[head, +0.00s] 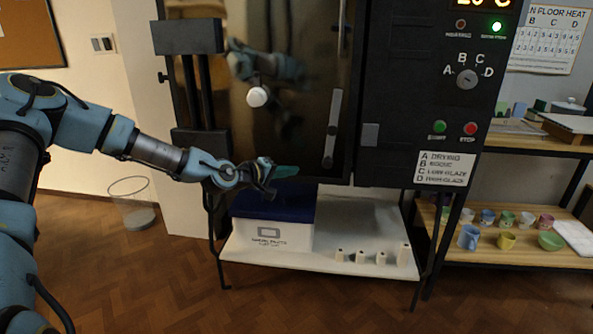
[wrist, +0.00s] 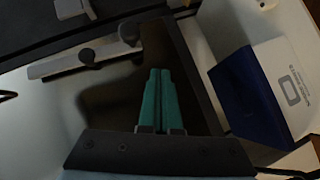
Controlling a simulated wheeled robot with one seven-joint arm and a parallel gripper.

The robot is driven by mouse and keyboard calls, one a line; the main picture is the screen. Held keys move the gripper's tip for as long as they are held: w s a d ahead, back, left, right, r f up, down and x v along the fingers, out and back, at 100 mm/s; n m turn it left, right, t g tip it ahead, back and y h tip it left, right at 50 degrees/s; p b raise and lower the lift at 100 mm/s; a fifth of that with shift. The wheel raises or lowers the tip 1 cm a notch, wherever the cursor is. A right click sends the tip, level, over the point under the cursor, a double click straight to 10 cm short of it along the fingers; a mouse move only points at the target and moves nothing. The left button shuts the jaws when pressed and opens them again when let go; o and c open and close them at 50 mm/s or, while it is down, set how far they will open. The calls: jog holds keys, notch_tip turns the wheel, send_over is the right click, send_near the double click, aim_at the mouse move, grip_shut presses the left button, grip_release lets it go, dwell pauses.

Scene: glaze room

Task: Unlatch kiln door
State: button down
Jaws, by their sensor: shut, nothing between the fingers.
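The kiln door (head: 300,70) is a dark, glossy panel that looks closed and mirrors my arm. Its latch is a long grey metal bar (head: 333,128), standing nearly upright near the door's right edge. A small grey block (head: 370,135) sits on the kiln front just right of it. In the wrist view the bar (wrist: 85,58) runs across the upper left, beyond my fingers. My gripper (head: 297,171) has teal fingers, shut and empty, below and left of the bar's lower end and apart from it. The fingers (wrist: 160,72) lie side by side in the wrist view.
A white round knob (head: 257,97) is on the door. The control panel (head: 430,80) is to its right. Below, a shelf (head: 270,258) holds a white box with a blue lid (head: 270,232) and several small posts. Pottery racks (head: 520,245) stand right; a wire bin (head: 137,212) stands left.

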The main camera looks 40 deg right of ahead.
jog(key=a+b, duration=0.1)
jog(key=a, duration=0.5)
jog(key=shift+s+a+f, duration=0.15)
jog(key=shift+s+a, duration=0.2)
jog(key=shift+s, duration=0.05)
jog(key=s+a+f+m+y+p, duration=0.15)
jog(key=a+y, duration=0.35)
jog(key=a, duration=0.6)
jog(key=a+f+m+y+p, duration=0.1)
jog(key=a+f+y+p, duration=0.3)
jog(key=a, duration=0.6)
jog(key=s+a+r+n+y+p, duration=0.1)
jog(key=s+a+r, duration=0.3)
jog(key=a+r, duration=0.5)
jog(key=s+a+r+n+y+p, duration=0.1)
jog(key=s+a+r+y, duration=0.3)
jog(key=a+r, duration=0.4)
jog(key=a+n, duration=0.1)
jog(key=a, duration=0.3)
jog(key=shift+s+a+r+g+p, duration=0.3)
jog(key=shift+a+r+g+p, duration=0.05)
jog(key=shift+a+g, duration=0.05)
